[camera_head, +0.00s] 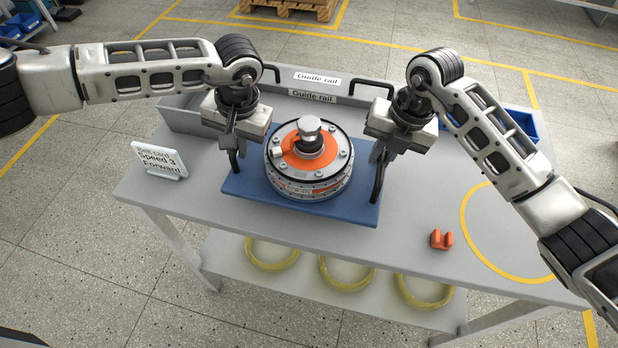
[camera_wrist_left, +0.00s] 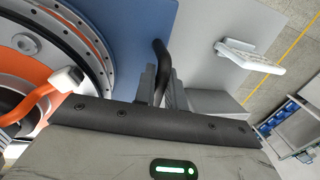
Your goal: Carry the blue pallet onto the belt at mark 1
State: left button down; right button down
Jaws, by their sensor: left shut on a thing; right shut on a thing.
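The blue pallet (camera_head: 290,205) is on the grey table, and it also shows in the left wrist view (camera_wrist_left: 138,30). A round hub motor (camera_head: 308,165) with an orange top and a silver shaft stands on it. The pallet has a black handle at each side. My left gripper (camera_head: 233,150) is shut on the left handle (camera_wrist_left: 161,60). My right gripper (camera_head: 382,155) is shut on the right handle (camera_head: 379,180). I cannot tell whether the pallet is lifted clear of the tabletop. No belt with mark 1 is clearly in view.
A white card (camera_head: 160,161) reading "Speed 3 Forward" stands at the table's left. Guide rails (camera_head: 313,96) lie behind the motor. An orange block (camera_head: 441,239) and a yellow circle (camera_head: 464,222) are at the right. Yellow rings (camera_head: 347,274) lie on the lower shelf.

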pick_arm(q)
jog(key=shift+w+r, duration=0.1)
jog(key=shift+r, duration=0.25)
pick_arm(e)
jog(key=shift+w+r, duration=0.1)
jog(key=shift+r, duration=0.25)
